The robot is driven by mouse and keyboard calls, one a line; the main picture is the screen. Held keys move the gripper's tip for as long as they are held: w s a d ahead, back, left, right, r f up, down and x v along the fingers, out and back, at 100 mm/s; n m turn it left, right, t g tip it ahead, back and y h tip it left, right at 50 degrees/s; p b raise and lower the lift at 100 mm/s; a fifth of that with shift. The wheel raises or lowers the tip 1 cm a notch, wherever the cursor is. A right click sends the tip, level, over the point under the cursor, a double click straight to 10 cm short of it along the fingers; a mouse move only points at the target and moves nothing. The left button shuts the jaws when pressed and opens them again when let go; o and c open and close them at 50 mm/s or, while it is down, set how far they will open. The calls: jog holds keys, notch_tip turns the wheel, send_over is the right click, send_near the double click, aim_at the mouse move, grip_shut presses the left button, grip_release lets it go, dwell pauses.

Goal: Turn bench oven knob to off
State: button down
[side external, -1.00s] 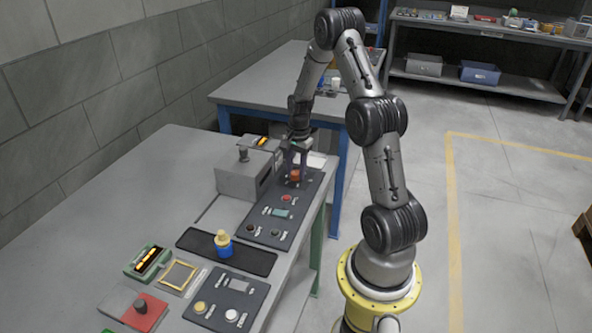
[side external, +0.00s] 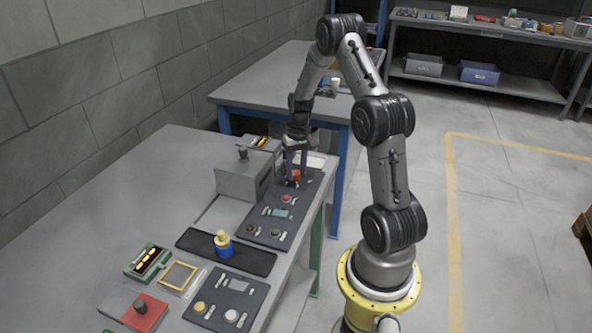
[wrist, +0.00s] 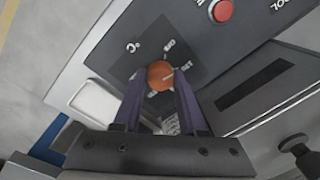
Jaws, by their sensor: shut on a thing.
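The bench oven knob is an orange-red round knob (wrist: 160,75) on a dark control panel (wrist: 190,42). In the wrist view a pale pointer line on it points to the right, and printed labels stand around it. My gripper (wrist: 158,88) has its two purple fingers on either side of the knob, shut on it. In the side view the knob (side external: 296,174) shows between the fingers of my gripper (side external: 296,172) at the far end of the panel. The grey oven box (side external: 240,180) stands to the left of the panel.
A red button (side external: 286,199) and more controls lie nearer on the same panel. A blue and yellow object (side external: 223,243) stands on a black mat (side external: 190,240). A second small panel (side external: 250,290) and a red block (side external: 143,312) lie at the front.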

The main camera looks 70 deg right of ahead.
aim_at(296, 171)
jog(key=n, duration=0.4)
jog(key=shift+r+n, duration=0.1)
jog(key=shift+n, duration=2.2)
jog(key=shift+w, duration=0.1)
jog(key=shift+c, duration=2.3)
grip_release()
notch_tip(296, 171, up, 14)
jog(key=shift+d, duration=0.4)
